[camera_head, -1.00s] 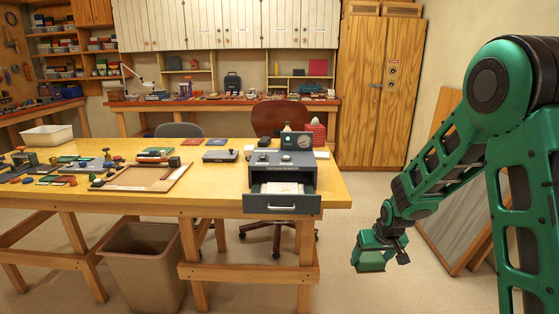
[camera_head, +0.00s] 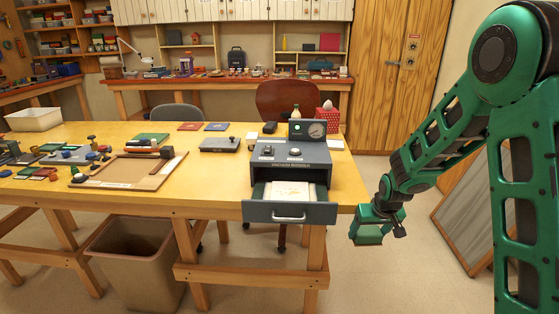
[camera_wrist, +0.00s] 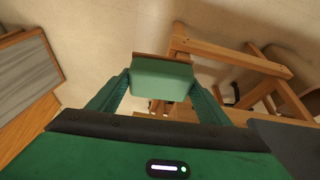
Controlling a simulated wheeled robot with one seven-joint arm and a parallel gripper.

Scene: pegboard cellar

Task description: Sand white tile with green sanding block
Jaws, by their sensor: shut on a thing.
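My gripper (camera_head: 378,226) hangs at the right of the table, in front of its right end. It is shut on the green sanding block (camera_head: 368,236), which points down over the floor. In the wrist view the block (camera_wrist: 161,78) sits between both fingers, with a thin brown layer along its far edge. A pale, whitish sheet or tile (camera_head: 284,190) with faint tan marks lies in the open drawer (camera_head: 262,211) of the grey machine (camera_head: 290,160). I cannot tell for sure whether it is the white tile.
The yellow table (camera_head: 215,185) holds a wooden board (camera_head: 125,172) and several small tools and blocks. A bin (camera_head: 135,262) stands under its front edge. A grey panel (camera_head: 470,225) leans at the right. The floor below my gripper is clear.

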